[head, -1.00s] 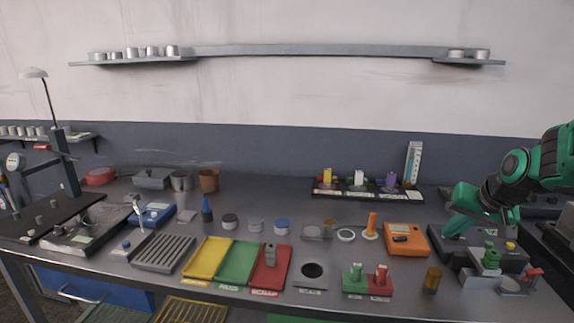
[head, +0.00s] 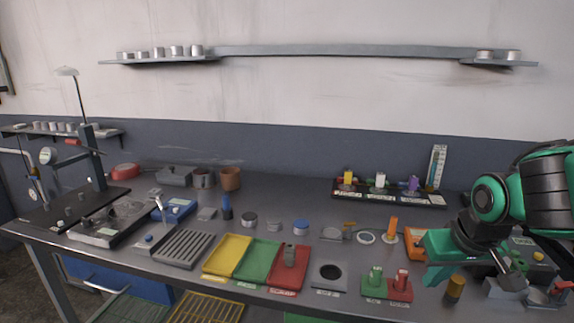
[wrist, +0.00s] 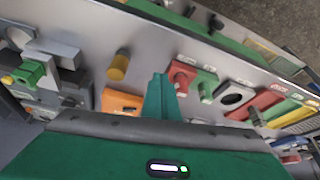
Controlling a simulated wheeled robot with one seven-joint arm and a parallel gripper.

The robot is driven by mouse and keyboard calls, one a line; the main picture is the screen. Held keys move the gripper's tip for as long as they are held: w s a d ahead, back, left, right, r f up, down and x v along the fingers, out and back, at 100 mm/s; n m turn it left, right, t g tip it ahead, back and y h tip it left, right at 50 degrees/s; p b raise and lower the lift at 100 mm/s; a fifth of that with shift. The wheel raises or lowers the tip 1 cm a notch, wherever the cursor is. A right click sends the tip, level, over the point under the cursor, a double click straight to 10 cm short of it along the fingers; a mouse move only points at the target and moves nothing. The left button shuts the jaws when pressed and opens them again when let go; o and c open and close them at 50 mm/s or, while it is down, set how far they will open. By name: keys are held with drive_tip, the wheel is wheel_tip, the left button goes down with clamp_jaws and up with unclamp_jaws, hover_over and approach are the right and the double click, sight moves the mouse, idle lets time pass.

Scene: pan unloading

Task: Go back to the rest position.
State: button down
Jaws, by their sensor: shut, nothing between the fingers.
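My gripper (head: 436,280) is at the right of the bench in the head view, over the front part of the worktop. It is shut with nothing between its fingers. In the wrist view its green fingers (wrist: 160,97) lie together, beside the red block (wrist: 181,78) and the orange device (wrist: 120,102). The gripper hides part of the orange device (head: 411,238) in the head view. A brass cylinder (head: 455,288) stands just right of the fingers, and also shows in the wrist view (wrist: 119,66).
Yellow (head: 226,256), green (head: 258,262) and red (head: 284,280) trays lie at the front middle; a grey block (head: 290,254) stands in the red one. Green (head: 374,286) and red (head: 400,290) blocks with knobs stand left of my gripper. A rack (head: 410,198) is behind.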

drive_tip(key=shift+s+a, duration=0.25)
drive_tip(key=shift+a, duration=0.05)
drive_tip(key=s+d+f+m+g, duration=0.1)
drive_tip(key=s+d+m+g, duration=0.1)
drive_tip(key=s+d, duration=0.3)
drive_tip(key=s+d+f+m+g, duration=0.1)
drive_tip(key=s+d+m, duration=0.3)
drive_tip(key=s, duration=0.7)
drive_tip(key=shift+s+d+g, duration=0.3)
drive_tip(key=shift+d+g, duration=0.5)
drive_tip(key=shift+d, duration=0.45)
